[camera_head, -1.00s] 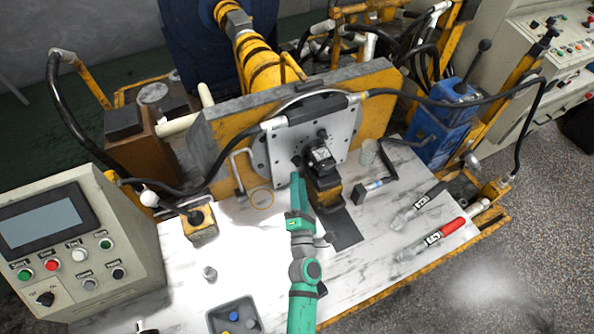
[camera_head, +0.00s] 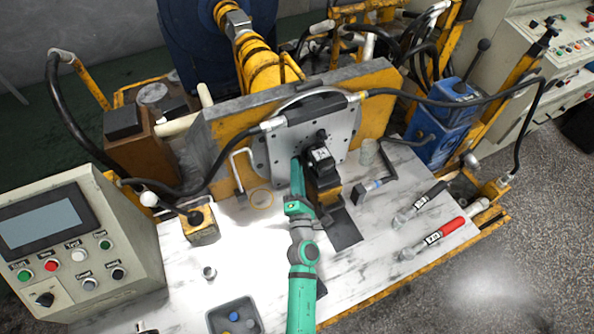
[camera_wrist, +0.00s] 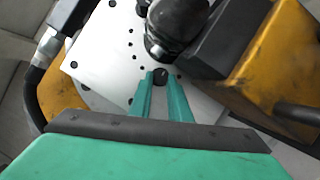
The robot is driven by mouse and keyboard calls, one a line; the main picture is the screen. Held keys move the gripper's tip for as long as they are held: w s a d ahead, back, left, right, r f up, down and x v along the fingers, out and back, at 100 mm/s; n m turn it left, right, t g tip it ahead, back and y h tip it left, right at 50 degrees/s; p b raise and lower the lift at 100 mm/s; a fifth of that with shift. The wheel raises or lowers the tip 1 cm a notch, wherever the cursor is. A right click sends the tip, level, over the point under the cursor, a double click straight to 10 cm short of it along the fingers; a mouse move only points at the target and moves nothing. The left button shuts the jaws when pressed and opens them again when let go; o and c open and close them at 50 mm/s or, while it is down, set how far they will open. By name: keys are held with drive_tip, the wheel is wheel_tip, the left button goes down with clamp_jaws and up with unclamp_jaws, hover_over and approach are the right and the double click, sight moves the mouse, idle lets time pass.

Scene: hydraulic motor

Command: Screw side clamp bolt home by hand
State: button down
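The side clamp bolt (camera_wrist: 160,76) shows in the wrist view as a small dark round head at the light metal plate (camera_wrist: 108,58). The teal fingertips of my gripper (camera_wrist: 160,80) lie one on each side of the head and appear to touch it. How far the bolt is in cannot be seen. In the head view my gripper (camera_head: 297,172) reaches up to the lower part of the round-cornered motor plate (camera_head: 340,128), left of the black block (camera_head: 320,160). The fingertips and bolt are hard to make out there.
The black block and its yellow support stand close to the right of my gripper. A hose (camera_head: 215,175) runs to the plate from the left. A red-handled tool (camera_head: 440,232), a grey tray (camera_head: 233,318) and a small metal cylinder (camera_head: 209,272) lie on the marbled bench top (camera_head: 180,290).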

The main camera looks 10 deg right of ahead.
drive_tip(key=shift+a+m, duration=0.2)
drive_tip(key=shift+m, duration=0.3)
drive_tip(key=shift+d+r+m+g, duration=0.15)
drive_tip(key=shift+m+g, duration=0.3)
drive_tip(key=shift+m, duration=0.55)
drive_tip(key=shift+a+r+m+g, duration=0.15)
drive_tip(key=shift+m+g, duration=0.3)
drive_tip(key=shift+m, duration=0.55)
drive_tip(key=m, duration=0.2)
drive_tip(key=m+g+y, duration=0.1)
drive_tip(key=m, duration=0.1)
drive_tip(key=m+g, duration=0.1)
drive_tip(key=m, duration=0.1)
drive_tip(key=shift+d+r+y, duration=0.3)
drive_tip(key=shift+r, duration=0.1)
drive_tip(key=shift+g, duration=0.3)
drive_tip(key=c, duration=1.6)
unclamp_jaws()
drive_tip(key=shift+c, duration=0.2)
drive_tip(key=shift+s+r, duration=0.1)
drive_tip(key=v, duration=1)
drive_tip(key=shift+s, duration=0.35)
